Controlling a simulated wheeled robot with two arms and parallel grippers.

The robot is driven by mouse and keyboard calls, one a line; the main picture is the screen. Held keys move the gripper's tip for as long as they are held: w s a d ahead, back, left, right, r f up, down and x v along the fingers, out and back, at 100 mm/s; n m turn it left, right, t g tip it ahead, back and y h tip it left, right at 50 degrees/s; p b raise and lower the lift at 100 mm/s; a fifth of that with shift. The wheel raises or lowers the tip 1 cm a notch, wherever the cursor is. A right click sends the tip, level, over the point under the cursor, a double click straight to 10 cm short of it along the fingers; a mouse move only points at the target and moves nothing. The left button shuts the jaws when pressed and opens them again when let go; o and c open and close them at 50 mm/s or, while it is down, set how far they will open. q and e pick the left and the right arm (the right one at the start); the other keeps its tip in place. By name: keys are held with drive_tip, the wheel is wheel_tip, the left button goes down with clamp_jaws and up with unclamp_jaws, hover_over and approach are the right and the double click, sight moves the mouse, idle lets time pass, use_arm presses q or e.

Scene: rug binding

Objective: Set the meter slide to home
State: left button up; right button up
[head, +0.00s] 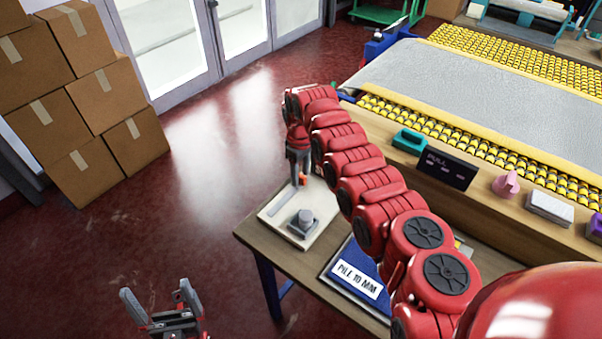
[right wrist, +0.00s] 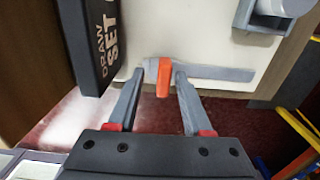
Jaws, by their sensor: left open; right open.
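The meter slide shows as an orange block (right wrist: 164,77) on a grey flat rail (right wrist: 215,73) in the right wrist view. It sits near the rail's left end. My right gripper (right wrist: 160,76) is open, with one fingertip on each side of the orange block; I cannot tell whether they touch it. In the head view the orange block (head: 302,178) is small, just below my right gripper (head: 299,168), on a pale plate (head: 275,214). My left gripper (head: 156,291) is open and empty, low at the left, over the floor.
A grey knob (head: 304,222) stands on the plate near the rail. A black "DRAW SET" sign (right wrist: 92,40) borders the plate. A blue "PILE 10 MM" tray (head: 357,278) lies on the wooden table (head: 258,240). Cardboard boxes (head: 85,100) stack at the left; the floor between is clear.

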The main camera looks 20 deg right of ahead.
wheel_tip(320, 180, up, 17)
drive_tip(key=b, duration=0.1)
drive_tip(key=shift+b, duration=0.35)
drive_tip(key=shift+d, duration=0.1)
